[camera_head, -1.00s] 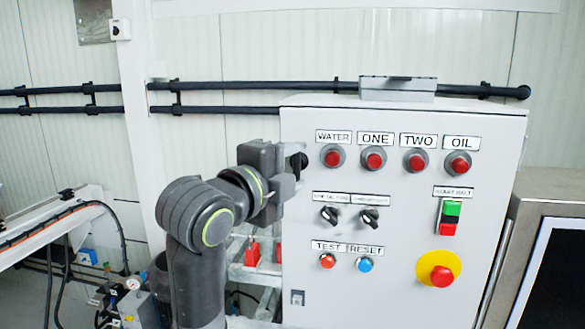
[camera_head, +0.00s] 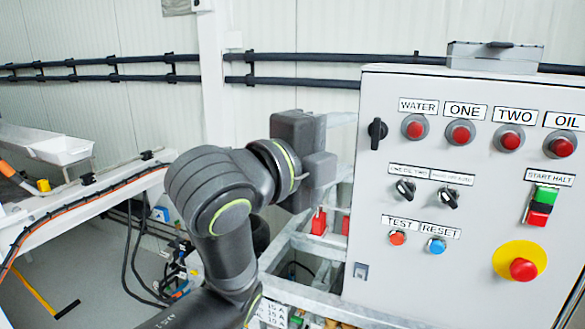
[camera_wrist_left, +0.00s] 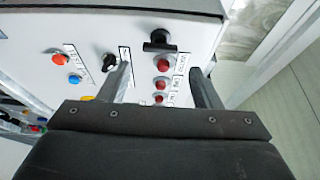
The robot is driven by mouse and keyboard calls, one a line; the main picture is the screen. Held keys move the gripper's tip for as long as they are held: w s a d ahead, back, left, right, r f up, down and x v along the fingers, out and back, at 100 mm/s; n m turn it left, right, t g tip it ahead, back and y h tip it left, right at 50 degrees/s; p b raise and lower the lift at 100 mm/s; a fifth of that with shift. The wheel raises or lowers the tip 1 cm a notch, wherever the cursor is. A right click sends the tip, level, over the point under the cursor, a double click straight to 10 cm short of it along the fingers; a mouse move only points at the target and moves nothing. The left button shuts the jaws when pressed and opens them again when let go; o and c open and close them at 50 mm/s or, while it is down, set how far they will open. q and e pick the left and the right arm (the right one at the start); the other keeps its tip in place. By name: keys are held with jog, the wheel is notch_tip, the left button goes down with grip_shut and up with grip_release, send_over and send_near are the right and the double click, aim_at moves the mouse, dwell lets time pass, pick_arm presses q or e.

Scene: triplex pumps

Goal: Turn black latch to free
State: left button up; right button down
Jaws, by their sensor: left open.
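The black latch (camera_head: 377,133) sits at the upper left of the grey control cabinet door (camera_head: 465,225). Its handle stands upright in the head view. It also shows in the wrist view (camera_wrist_left: 160,41), beyond my fingers and near the door's edge. My left gripper (camera_wrist_left: 162,82) is open, with its two fingers spread and nothing between them. In the head view my left gripper (camera_head: 312,165) is left of the latch and apart from it in the picture; its fingertips are hidden there. My right gripper is not in view.
Red lamps (camera_head: 461,133) run along the door's top. Two black rotary switches (camera_head: 406,188), test and reset buttons (camera_head: 397,237) and a red emergency stop (camera_head: 522,268) sit lower. A metal frame (camera_head: 310,248) stands left of the cabinet. A white trough (camera_head: 60,146) is farther left.

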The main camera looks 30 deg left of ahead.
pick_arm(q)
jog(key=b+v, duration=0.9)
jog(key=shift+s, duration=0.1)
dwell(0.6)
